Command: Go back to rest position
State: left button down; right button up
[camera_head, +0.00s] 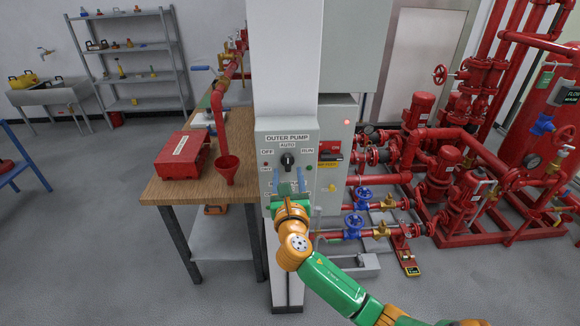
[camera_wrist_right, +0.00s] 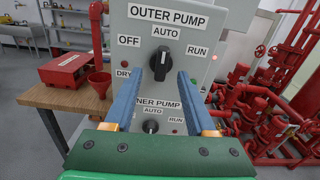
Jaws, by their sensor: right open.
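The outer pump panel (camera_head: 300,138) is a pale box on a white column, labelled OFF, AUTO and RUN. Its black knob (camera_wrist_right: 160,62) points roughly up towards AUTO in the right wrist view. A second, inner pump knob (camera_wrist_right: 150,127) sits lower on the panel, between my fingers. My right gripper (camera_head: 290,182) is in front of the panel, just below the outer knob. Its two blue fingers (camera_wrist_right: 158,88) are spread apart with nothing held between them. Whether the fingertips touch the panel cannot be told. My left gripper is not in view.
A wooden table (camera_head: 180,187) with a red toolbox (camera_head: 186,157) and red funnel (camera_head: 227,172) stands left of the panel. Red pumps and pipes (camera_head: 440,170) with blue valves (camera_head: 353,224) fill the right. Grey floor (camera_head: 90,240) is open at the left front.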

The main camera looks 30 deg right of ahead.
jog(key=v, duration=0.3)
jog(key=shift+w, duration=0.1)
jog(key=s+a+f+m+g+y+b, duration=0.1)
jog(key=s+f+m+g+y, duration=0.2)
jog(key=f, duration=0.9)
jog(key=s+a+f+m+g+y+b, duration=0.15)
jog(key=s+f+m, duration=0.25)
jog(key=f, duration=0.8)
jog(key=s+a+f+m+g+y+b, duration=0.1)
jog(key=s+f+m+g, duration=0.25)
jog(key=f, duration=0.85)
jog(key=s+a+f+m+g+y+b, duration=0.1)
jog(key=s+a+f+m+g, duration=0.1)
jog(key=s+f+m, duration=0.3)
jog(key=s+a+f+m+g+y+b, duration=0.1)
jog(key=s+f+m, duration=0.5)
jog(key=s, duration=0.8)
jog(key=s+a+f+m+g+y+b, duration=0.1)
jog(key=s+a+f+m+g, duration=0.2)
jog(key=s+f+m, duration=0.3)
jog(key=s+a, duration=0.1)
jog(key=s, duration=0.3)
jog(key=shift+s+f+y, duration=0.25)
jog(key=shift+y, duration=0.1)
